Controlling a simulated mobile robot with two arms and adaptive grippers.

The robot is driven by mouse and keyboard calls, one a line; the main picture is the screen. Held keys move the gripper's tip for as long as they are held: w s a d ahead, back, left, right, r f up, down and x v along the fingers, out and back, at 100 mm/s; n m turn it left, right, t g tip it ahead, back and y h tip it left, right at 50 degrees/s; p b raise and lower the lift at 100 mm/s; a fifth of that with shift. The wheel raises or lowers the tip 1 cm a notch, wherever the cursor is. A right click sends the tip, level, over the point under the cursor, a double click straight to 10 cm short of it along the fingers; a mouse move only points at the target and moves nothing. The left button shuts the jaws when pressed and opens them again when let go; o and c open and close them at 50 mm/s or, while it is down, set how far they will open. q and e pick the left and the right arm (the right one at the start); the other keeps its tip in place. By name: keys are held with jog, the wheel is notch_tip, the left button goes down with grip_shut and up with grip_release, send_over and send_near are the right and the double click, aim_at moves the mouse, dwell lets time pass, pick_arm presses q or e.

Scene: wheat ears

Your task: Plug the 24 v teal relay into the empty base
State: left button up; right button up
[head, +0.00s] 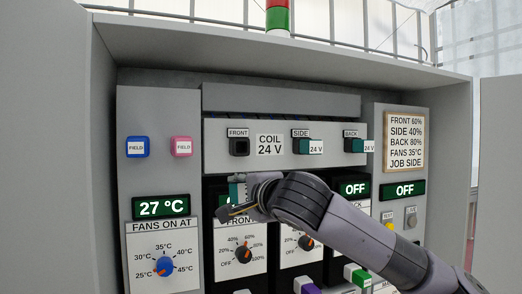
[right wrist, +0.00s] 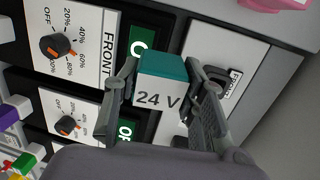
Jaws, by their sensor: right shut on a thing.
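The teal relay (right wrist: 162,66) with a white "24 V" face sits between the two fingers of my right gripper (right wrist: 165,80). The gripper is shut on it. In the head view the right gripper (head: 245,194) holds the relay (head: 234,191) in front of the panel, below the row of bases, and partly hides it. The empty black base (head: 239,147) is under the "FRONT" label, above the gripper and apart from the relay. In the wrist view the base (right wrist: 224,88) is partly hidden behind the right-hand finger. My left gripper is not in view.
Teal relays sit in the "SIDE" base (head: 302,147) and the "BACK" base (head: 354,145). Below are knobs and displays, including the front knob (head: 243,254). Blue (head: 137,147) and pink (head: 181,147) FIELD blocks are at left. Cabinet side walls (head: 68,150) flank the panel.

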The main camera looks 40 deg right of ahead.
jog(key=s+d+r+t+h, duration=0.1)
jog(key=s+d+r, duration=0.1)
jog(key=r, duration=0.7)
jog(key=shift+s+d+r+m+h, duration=0.15)
jog(key=shift+s+d+m+h, duration=0.25)
jog(key=shift+s, duration=0.3)
jog(key=shift+a, duration=0.1)
jog(key=x, duration=0.5)
jog(key=shift+w, duration=0.35)
dwell(0.4)
